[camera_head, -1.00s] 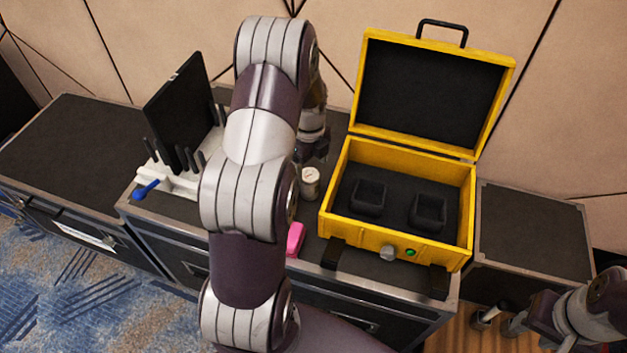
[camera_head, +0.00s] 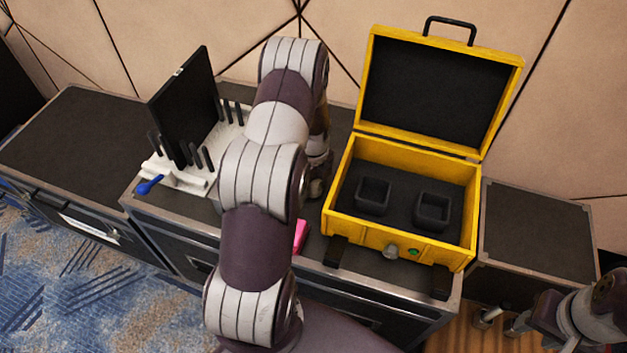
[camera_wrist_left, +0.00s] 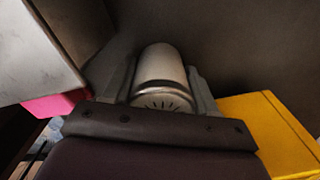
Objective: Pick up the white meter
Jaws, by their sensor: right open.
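The white meter (camera_wrist_left: 160,75) is a pale cylinder with dial marks, seen in the left wrist view between the grey fingers of my left gripper (camera_wrist_left: 160,95). The fingers lie close along both of its sides; I cannot tell whether they press on it. In the head view my left arm mostly hides the meter and the gripper; a small pale part shows beside the arm (camera_head: 316,187). My right gripper (camera_head: 500,322) is open and empty at the lower right, far from the meter.
An open yellow case (camera_head: 345,212) with two black foam holders stands just right of my left gripper. A pink object (camera_head: 300,236) lies in front. A white rack (camera_head: 190,178) with a black panel and a blue-handled tool (camera_head: 149,185) stand left. The dark side case top (camera_head: 535,230) is bare.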

